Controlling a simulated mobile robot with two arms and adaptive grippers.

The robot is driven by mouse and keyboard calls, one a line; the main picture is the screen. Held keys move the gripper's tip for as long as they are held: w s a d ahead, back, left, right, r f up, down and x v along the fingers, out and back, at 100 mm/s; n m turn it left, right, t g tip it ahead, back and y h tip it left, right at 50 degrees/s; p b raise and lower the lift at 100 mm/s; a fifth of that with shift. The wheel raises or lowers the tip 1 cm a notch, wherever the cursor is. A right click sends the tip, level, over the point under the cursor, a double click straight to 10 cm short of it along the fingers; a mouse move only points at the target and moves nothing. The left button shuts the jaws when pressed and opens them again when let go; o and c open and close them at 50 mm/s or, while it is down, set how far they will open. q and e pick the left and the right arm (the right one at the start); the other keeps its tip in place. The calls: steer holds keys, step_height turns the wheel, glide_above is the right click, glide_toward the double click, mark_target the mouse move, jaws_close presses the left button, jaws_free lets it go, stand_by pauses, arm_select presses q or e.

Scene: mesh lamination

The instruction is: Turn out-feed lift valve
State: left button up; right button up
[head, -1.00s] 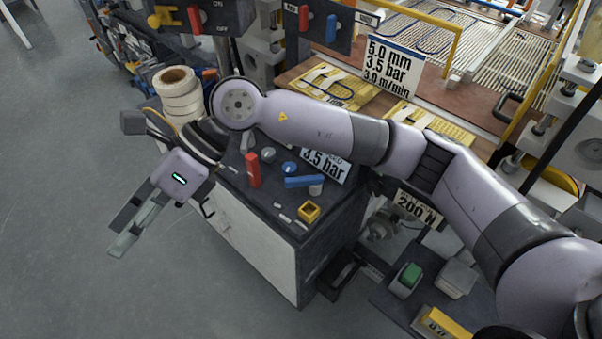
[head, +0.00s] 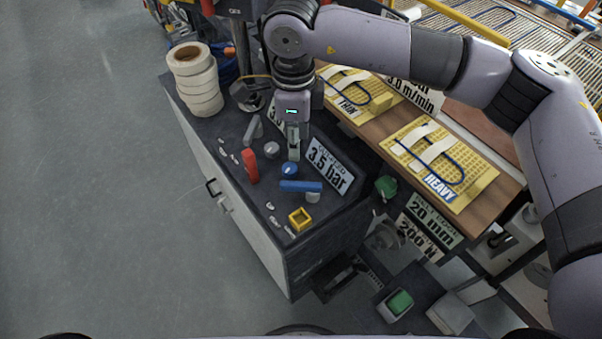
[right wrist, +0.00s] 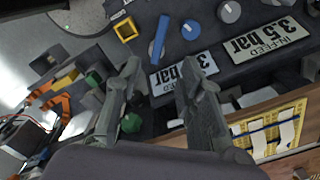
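A blue bar handle (head: 301,186) lies crosswise on the dark cabinet top, next to a sign that reads 3.5 bar (head: 331,166). It also shows in the right wrist view (right wrist: 158,40), just beyond my fingertips. A red bar handle (head: 250,167) sits to its left, turned lengthwise. A round blue knob (head: 289,170) sits between them. Which handle is the out-feed lift valve is not plainly labelled. My right gripper (head: 293,150) hangs fingers-down near the blue knob. In the right wrist view its fingers (right wrist: 161,68) are apart and empty. My left gripper is not in view.
Grey knobs (head: 272,150), a yellow square socket (head: 300,219) and a second sign (right wrist: 265,40) reading IN-FEED share the cabinet top. White tape rolls (head: 195,80) stand at its back left. Yellow pegboards (head: 437,165) lie on the wooden table to the right. The floor left is clear.

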mark_target(297, 183)
step_height(297, 183, down, 13)
steer(key=p, duration=0.4)
steer(key=shift+d+f, duration=0.1)
steer(key=shift+f, duration=0.05)
steer(key=shift+w+d+f, duration=0.1)
steer(key=shift+f, duration=0.5)
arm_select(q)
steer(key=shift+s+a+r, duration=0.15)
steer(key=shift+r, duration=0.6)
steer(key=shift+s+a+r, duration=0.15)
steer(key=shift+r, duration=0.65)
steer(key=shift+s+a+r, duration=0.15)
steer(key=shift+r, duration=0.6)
arm_select(e)
jaws_close()
